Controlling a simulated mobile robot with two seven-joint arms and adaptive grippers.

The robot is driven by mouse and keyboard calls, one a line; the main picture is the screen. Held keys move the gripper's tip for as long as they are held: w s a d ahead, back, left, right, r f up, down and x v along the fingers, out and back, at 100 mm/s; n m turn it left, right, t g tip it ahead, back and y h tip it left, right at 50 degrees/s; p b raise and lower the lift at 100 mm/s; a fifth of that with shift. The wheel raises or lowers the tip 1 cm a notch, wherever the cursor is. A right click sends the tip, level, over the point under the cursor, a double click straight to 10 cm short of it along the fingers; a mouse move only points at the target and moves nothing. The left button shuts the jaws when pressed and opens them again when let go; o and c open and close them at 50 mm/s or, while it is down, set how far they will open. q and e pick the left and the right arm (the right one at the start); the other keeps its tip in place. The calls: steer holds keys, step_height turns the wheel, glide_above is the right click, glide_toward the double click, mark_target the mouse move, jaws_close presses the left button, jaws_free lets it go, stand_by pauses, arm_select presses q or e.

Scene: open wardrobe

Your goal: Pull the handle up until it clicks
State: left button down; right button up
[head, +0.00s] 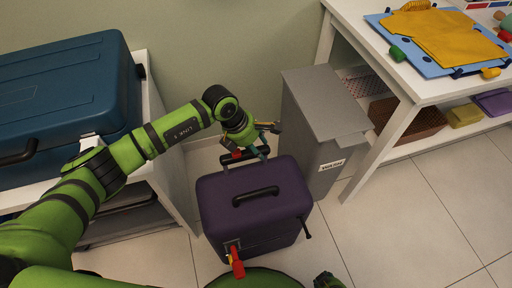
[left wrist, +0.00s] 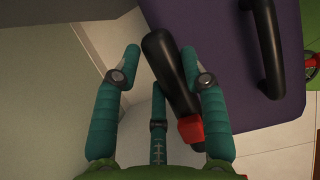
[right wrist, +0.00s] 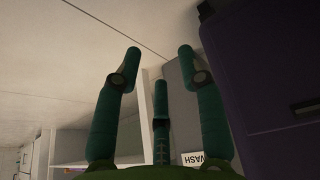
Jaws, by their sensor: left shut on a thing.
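A purple suitcase (head: 270,222) stands on the tiled floor in the head view. A black pull handle (head: 229,164) with a red part sits at its back edge. My left gripper (head: 250,143) is at this handle, and its fingers partly hide it. In the left wrist view the black handle bar (left wrist: 168,68), with a red button (left wrist: 191,129) at its near end, lies between the teal fingers of my left gripper (left wrist: 165,68), shut on it. My right gripper (right wrist: 158,62) is open and empty in the right wrist view, beside the suitcase's dark side (right wrist: 270,80).
A black carry handle (head: 255,195) and a red tag (head: 236,264) are on the suitcase. A grey bin (head: 322,118) labelled WASH stands close behind right. A blue case (head: 70,85) lies on a white unit at left. Floor at right (head: 410,225) is clear.

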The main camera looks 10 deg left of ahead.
arm_select(q)
step_height(320, 180, up, 4)
steer(key=shift+w+f+p, duration=0.1)
steer(key=shift+f+p, duration=0.05)
steer(key=shift+p, duration=0.45)
arm_select(e)
steer(key=s+r+g+p, duration=0.3)
steer(key=s+g+p, duration=0.1)
steer(key=s, duration=1.2)
arm_select(q)
step_height(320, 180, up, 24)
steer(key=p, duration=0.4)
steer(key=shift+f, duration=0.25)
arm_select(e)
steer(key=r, duration=0.2)
steer(key=w+r, duration=0.1)
steer(key=r, duration=0.1)
steer(key=shift+d+r, duration=0.1)
steer(key=shift+d, duration=0.15)
arm_select(q)
steer(key=shift+w+r, duration=0.1)
steer(key=c, duration=0.7)
jaws_free()
steer(key=v, duration=1.2)
steer(key=shift+s+a, duration=0.1)
steer(key=shift+s, duration=0.25)
